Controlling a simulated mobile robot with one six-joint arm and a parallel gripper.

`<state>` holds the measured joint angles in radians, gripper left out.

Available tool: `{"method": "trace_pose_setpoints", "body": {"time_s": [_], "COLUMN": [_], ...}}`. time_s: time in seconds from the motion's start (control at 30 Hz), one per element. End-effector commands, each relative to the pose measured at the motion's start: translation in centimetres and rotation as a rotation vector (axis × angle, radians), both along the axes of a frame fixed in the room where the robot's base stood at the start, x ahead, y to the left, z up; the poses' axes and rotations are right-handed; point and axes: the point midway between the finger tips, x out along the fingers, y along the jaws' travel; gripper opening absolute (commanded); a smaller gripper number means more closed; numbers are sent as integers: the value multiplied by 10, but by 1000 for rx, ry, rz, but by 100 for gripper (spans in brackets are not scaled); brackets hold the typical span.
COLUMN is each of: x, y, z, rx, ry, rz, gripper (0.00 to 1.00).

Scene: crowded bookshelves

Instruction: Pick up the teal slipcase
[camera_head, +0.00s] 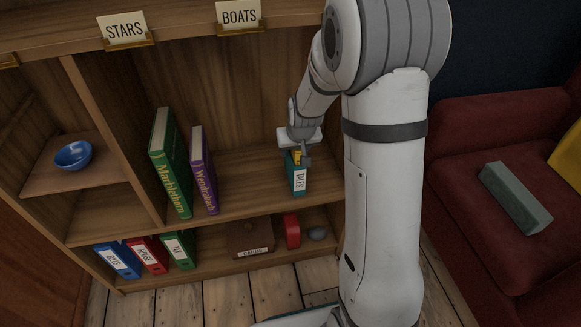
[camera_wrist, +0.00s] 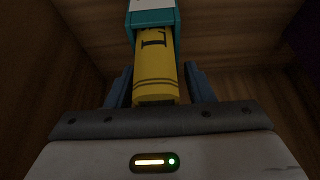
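The teal slipcase (camera_head: 298,182) stands on the middle shelf at its right part, with a white label reading TALES. A yellow book (camera_wrist: 155,75) shows in its open end. In the wrist view the slipcase (camera_wrist: 153,17) is at the top centre and the yellow book extends from it toward my gripper. My gripper (camera_head: 303,155) is at the slipcase's upper end. In the wrist view my gripper's two dark blue fingers (camera_wrist: 158,84) lie on either side of the book, looking open with a narrow gap at the right. Contact with the slipcase is not clear.
Left of the slipcase stand a purple book (camera_head: 204,172) and a green book (camera_head: 171,165). Binders (camera_head: 148,254), a brown box (camera_head: 249,238) and a red object (camera_head: 292,230) are on the lower shelf. A blue bowl (camera_head: 73,155) is far left. A red sofa (camera_head: 490,215) is right.

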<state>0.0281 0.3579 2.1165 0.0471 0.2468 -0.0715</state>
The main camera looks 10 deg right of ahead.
Motion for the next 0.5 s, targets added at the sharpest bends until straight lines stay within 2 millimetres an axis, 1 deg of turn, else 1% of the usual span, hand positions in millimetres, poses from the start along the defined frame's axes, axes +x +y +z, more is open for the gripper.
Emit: {"method": "trace_pose_setpoints", "body": {"time_s": [0.03, 0.07, 0.5], "x": [0, 0, 0], "y": [0, 0, 0], "z": [0, 0, 0], "rx": [0, 0, 0], "ry": [0, 0, 0], "rz": [0, 0, -1], "gripper": [44, 41, 5]}}
